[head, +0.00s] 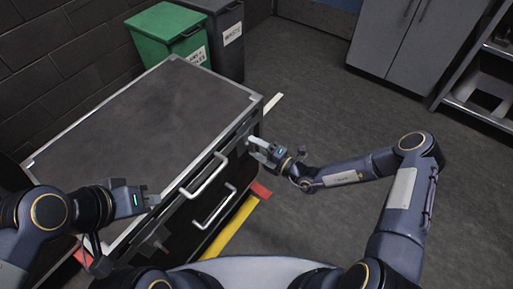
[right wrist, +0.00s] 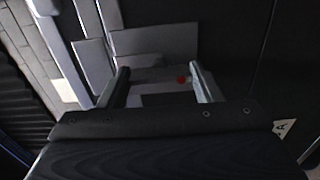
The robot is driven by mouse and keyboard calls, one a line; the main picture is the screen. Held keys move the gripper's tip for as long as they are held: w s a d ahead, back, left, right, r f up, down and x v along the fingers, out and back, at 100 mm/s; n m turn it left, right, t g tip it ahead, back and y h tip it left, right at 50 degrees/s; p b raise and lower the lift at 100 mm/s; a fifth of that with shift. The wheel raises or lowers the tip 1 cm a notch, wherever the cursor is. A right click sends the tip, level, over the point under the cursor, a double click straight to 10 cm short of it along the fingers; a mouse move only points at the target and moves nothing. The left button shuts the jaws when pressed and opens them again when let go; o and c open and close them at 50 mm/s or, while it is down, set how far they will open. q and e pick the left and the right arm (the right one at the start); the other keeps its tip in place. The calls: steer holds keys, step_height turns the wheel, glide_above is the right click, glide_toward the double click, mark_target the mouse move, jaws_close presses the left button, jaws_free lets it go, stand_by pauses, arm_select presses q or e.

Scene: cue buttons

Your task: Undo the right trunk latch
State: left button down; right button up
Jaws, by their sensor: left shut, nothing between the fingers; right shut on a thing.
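The trunk (head: 150,110) is a large dark case with metal edging in the head view. Its front has silver handles. My right gripper (head: 255,148) is at the right end of the trunk's front, just below the lid edge, shut on the right latch. The gripper mostly hides that latch in the head view. In the right wrist view, a grey latch plate (right wrist: 155,76) with a small red spot lies at the fingers (right wrist: 163,84). My left gripper (head: 153,200) is shut and empty near the trunk's front left corner.
An upper silver handle (head: 205,178) and a lower one (head: 215,208) stick out from the trunk's front. A green bin (head: 165,32) and a dark bin (head: 222,35) stand behind it. Red and yellow floor stripes (head: 235,225) run beside it. Open floor (head: 320,100) lies to the right.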

steer(key=o, duration=0.9)
steer(key=shift+o, duration=0.2)
steer(key=p+v, duration=0.1)
steer(key=v, duration=0.6)
steer(key=shift+s+d, duration=0.25)
steer(key=shift+d, duration=0.05)
